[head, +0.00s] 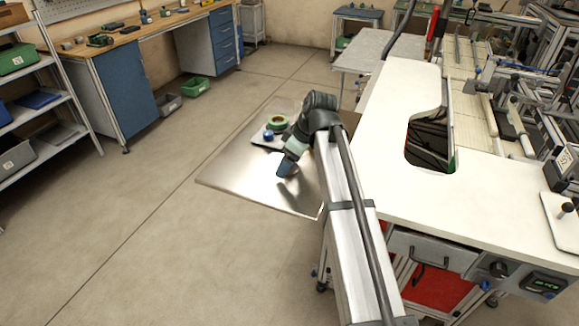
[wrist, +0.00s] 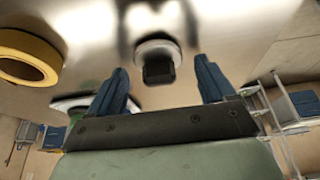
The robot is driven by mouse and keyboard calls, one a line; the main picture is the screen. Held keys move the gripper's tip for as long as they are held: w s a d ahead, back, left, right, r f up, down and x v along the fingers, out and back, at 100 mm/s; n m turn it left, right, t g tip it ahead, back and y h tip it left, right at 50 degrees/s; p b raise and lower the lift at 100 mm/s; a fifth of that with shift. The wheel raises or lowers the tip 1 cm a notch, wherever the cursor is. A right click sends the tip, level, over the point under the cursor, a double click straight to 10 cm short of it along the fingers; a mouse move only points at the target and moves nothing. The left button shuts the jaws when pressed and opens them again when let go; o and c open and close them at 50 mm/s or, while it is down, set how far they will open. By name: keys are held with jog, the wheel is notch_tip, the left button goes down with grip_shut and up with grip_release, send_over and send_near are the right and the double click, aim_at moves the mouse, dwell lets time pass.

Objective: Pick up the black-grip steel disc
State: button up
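The black-grip steel disc shows in the wrist view as a pale round metal disc with a dark block-like grip (wrist: 158,68) on the shiny metal table. It lies ahead of my gripper (wrist: 161,66), between the two blue fingertips as seen from the wrist. The fingers are spread wide with nothing visibly held. I cannot tell how far the fingertips are from the grip. In the head view my gripper (head: 287,168) is low over the metal table (head: 235,168), and I cannot make out the disc there.
A yellow ring (wrist: 28,57) lies left of the disc in the wrist view. A green reel (head: 277,122) and a small blue object (head: 268,135) sit behind my gripper. A white workbench (head: 385,125) stands to the right. The table's left part is clear.

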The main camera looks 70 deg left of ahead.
jog(key=c, duration=1.1)
jog(key=shift+c, duration=0.2)
jog(key=shift+r, duration=0.15)
